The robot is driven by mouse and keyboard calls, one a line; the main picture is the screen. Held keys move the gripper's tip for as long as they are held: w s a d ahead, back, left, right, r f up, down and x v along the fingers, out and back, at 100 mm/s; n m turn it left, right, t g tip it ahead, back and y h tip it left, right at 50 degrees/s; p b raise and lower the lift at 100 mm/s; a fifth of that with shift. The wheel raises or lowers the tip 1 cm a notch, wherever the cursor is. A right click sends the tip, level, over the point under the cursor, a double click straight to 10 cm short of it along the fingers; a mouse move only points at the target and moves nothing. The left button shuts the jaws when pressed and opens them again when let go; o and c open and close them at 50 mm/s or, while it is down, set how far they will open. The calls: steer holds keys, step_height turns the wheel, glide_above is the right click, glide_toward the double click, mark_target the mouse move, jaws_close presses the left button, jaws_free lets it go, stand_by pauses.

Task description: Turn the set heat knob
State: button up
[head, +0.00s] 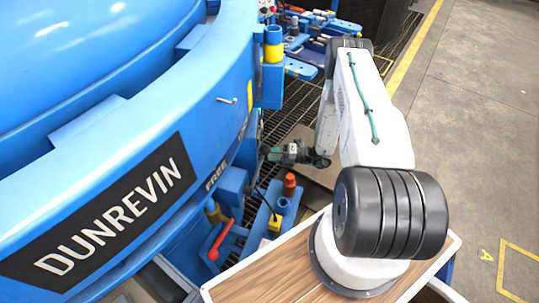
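My gripper (268,153) is small in the head view, at the end of my white arm, close to the side of the blue furnace (130,135). Its fingers are too small to show whether they are open or shut. No knob labelled set heat can be read. An orange-red cylinder (289,183) stands upright just below and to the right of the gripper, apart from it. A red lever handle (228,238) is lower left, on a blue bracket. I cannot tell whether either is the set heat knob.
A blue post with a yellow band (273,50) rises from the furnace rim above the gripper. Dark floor grating (300,105) lies behind it. More blue fittings stand at the top. Open concrete floor (470,120) with yellow lines is to the right.

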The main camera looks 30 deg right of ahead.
steer(key=shift+d+m, duration=0.15)
steer(key=shift+m, duration=0.65)
steer(key=shift+c, duration=0.2)
steer(key=shift+w, duration=0.1)
steer(key=o, duration=1)
steer(key=v, duration=0.7)
steer(key=shift+s+d, duration=0.25)
steer(key=shift+d, duration=0.05)
